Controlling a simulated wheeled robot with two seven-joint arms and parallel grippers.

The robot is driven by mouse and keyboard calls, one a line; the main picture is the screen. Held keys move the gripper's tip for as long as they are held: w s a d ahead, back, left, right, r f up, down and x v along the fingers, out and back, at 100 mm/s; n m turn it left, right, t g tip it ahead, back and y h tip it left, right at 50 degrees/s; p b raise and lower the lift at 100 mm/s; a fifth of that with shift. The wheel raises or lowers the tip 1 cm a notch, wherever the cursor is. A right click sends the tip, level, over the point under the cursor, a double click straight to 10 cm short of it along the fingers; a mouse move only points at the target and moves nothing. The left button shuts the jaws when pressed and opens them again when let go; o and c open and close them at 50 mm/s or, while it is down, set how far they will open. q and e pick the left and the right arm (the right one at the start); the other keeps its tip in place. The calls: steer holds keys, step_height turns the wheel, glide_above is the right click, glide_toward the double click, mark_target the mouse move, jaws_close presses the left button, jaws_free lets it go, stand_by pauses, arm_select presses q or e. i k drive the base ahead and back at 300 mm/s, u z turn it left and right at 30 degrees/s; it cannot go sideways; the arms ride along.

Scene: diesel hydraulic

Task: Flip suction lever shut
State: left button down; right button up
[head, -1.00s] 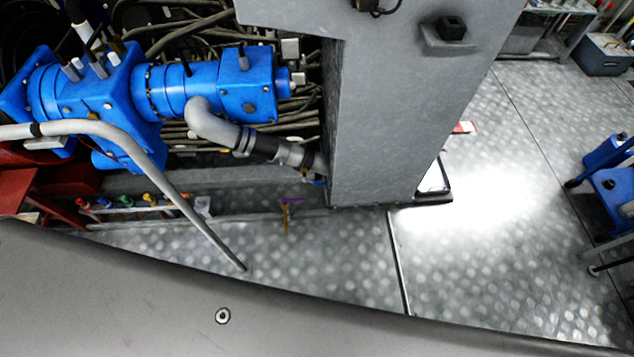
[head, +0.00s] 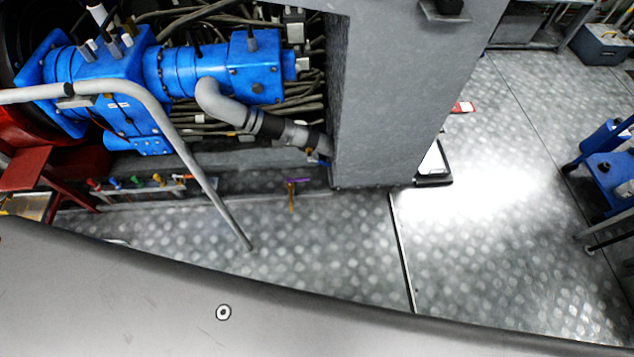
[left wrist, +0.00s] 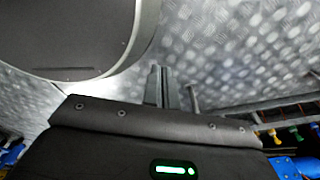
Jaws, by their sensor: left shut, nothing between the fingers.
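In the head view a blue pump assembly (head: 215,72) stands at the upper left. A grey elbow hose (head: 232,112) runs from it to the grey column. A small blue lever-like part (head: 318,158) shows at the hose's lower end; I cannot tell for sure that it is the suction lever, nor its position. In the left wrist view my left gripper (left wrist: 159,85) is shut and empty above the patterned metal floor, touching nothing that I can make out. Neither gripper shows in the head view.
A grey bent handrail (head: 190,150) stands in front of the pump. Small coloured valve handles (head: 135,182) line a low rack, also seen in the left wrist view (left wrist: 293,133). A large grey column (head: 395,95) stands right of the hose. The floor (head: 500,220) on the right is open.

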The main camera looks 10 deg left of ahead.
mark_target(310, 158)
steer(key=k, duration=0.95)
steer(key=z, duration=0.4)
steer(key=i, duration=0.4)
steer(key=z, duration=0.8)
steer(key=i, duration=0.85)
steer(key=u, duration=0.45)
steer(key=i, duration=0.75)
steer(key=u, duration=0.65)
